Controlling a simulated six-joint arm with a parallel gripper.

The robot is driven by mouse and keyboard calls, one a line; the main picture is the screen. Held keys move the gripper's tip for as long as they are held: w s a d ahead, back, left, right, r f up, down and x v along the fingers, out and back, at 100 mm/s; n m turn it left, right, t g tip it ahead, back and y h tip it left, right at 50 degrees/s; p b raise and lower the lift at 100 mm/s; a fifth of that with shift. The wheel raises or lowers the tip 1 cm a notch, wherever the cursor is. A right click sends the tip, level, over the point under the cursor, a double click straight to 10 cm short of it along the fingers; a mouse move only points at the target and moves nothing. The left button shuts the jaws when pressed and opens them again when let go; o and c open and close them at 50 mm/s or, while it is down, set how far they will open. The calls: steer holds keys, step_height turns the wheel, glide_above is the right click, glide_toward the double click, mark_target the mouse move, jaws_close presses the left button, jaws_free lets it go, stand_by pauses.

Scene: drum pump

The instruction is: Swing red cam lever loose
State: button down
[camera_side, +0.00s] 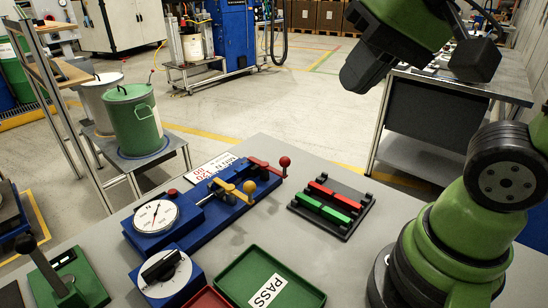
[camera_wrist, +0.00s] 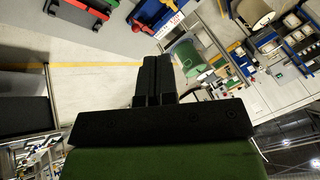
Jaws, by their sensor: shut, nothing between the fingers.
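The red cam lever (camera_side: 266,167) is on the far right end of the blue fixture (camera_side: 205,208), its arm running right to a red ball knob (camera_side: 285,161). A yellow lever (camera_side: 234,192) with a yellow ball knob sits on the same fixture, nearer the camera. My gripper (camera_side: 362,76) is high above the back right of the table, well apart from the red lever. In the wrist view my fingers (camera_wrist: 153,80) are together and empty. The blue fixture (camera_wrist: 157,13) shows only in part at the top edge there.
A black rack (camera_side: 345,226) with red and green bars stands right of the fixture. A dial gauge (camera_side: 156,216) is on the fixture's left end. A green PASS tray (camera_side: 240,272) and a blue box with a black knob (camera_side: 166,272) are at the front. The air around my gripper is clear.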

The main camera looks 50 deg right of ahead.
steer(key=w+a+f+m+g+h, duration=0.1)
steer(key=w+f+m+g+h, duration=0.1)
steer(key=w+f+m, duration=0.3)
steer(key=w+a+f+m+g+h, duration=0.1)
steer(key=w+f+m+g+h, duration=0.2)
steer(key=w+f+m, duration=0.3)
steer(key=shift+w+m+g, duration=0.4)
steer(key=shift+w+m, duration=0.1)
steer(key=shift+w, duration=2.3)
steer(key=d+f, duration=0.6)
steer(key=f, duration=0.4)
steer(key=shift+d, duration=0.4)
